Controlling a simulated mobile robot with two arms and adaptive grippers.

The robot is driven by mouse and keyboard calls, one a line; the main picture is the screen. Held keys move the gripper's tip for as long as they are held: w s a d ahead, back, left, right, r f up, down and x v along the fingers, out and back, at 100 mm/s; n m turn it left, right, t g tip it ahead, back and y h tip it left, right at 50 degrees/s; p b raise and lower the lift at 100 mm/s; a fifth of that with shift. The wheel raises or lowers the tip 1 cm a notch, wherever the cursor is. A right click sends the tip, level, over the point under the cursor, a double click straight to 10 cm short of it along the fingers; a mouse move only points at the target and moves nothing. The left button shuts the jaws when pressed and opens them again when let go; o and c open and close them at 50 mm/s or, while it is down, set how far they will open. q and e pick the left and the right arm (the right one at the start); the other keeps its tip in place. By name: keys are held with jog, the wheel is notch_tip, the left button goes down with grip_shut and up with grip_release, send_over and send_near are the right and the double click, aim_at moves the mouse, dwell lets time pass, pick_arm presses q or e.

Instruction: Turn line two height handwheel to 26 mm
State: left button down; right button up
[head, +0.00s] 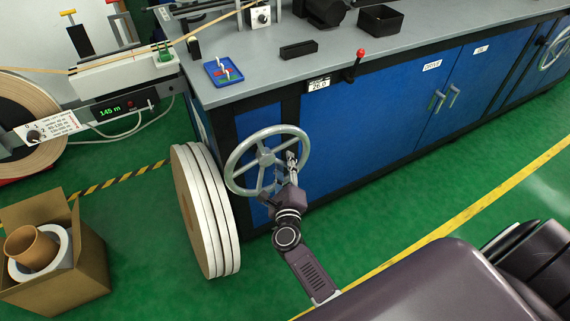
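The grey spoked handwheel (266,158) is on the near left end of the blue cabinet in the head view. My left gripper is out of view.
White-edged rolls (206,210) stand on the floor left of the wheel. A cardboard box (80,273) with a brown core sits at lower left. A red-knobbed lever (355,66) sticks out at the bench edge. Another handwheel (556,48) is at far right. Green floor before the cabinet is clear.

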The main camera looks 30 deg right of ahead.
jog(key=v, duration=0.7)
jog(key=shift+s, duration=0.25)
dwell(0.4)
